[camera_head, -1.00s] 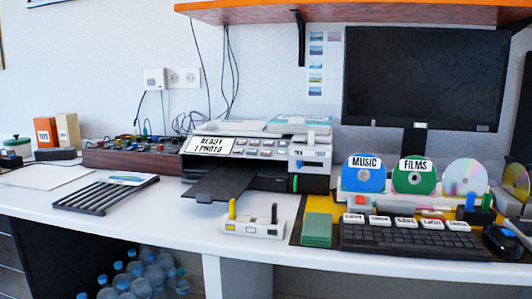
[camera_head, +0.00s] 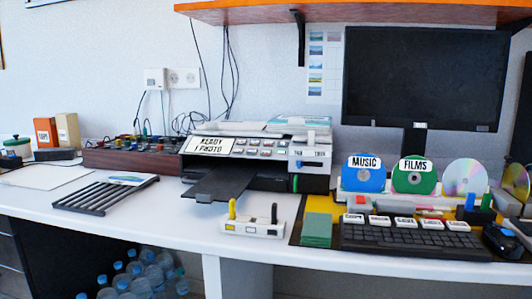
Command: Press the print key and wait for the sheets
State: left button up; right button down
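The printer (camera_head: 262,178) stands in the middle of the desk, and its label (camera_head: 211,145) appears to read "READY 1 PHOTO". Several small keys (camera_head: 262,148) sit on its sloped top panel beside the label; which one is the print key is too small to tell. The dark output tray (camera_head: 226,185) sticks out at the front and shows no sheet on it. Neither of my grippers is in view.
A black slatted rack (camera_head: 95,199) lies left of the printer. A small white device (camera_head: 252,226) with a yellow lever stands in front. A keyboard (camera_head: 415,238), green block (camera_head: 318,229) and upright discs (camera_head: 414,175) fill the right. An orange shelf (camera_head: 270,9) hangs above.

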aim_at(264, 152)
jog(key=j, duration=0.45)
jog(key=i+j, duration=0.15)
jog(key=j, duration=0.35)
jog(key=j+u, duration=0.1)
jog(key=j, duration=0.35)
jog(key=i+j, duration=0.15)
jog(key=j, duration=0.3)
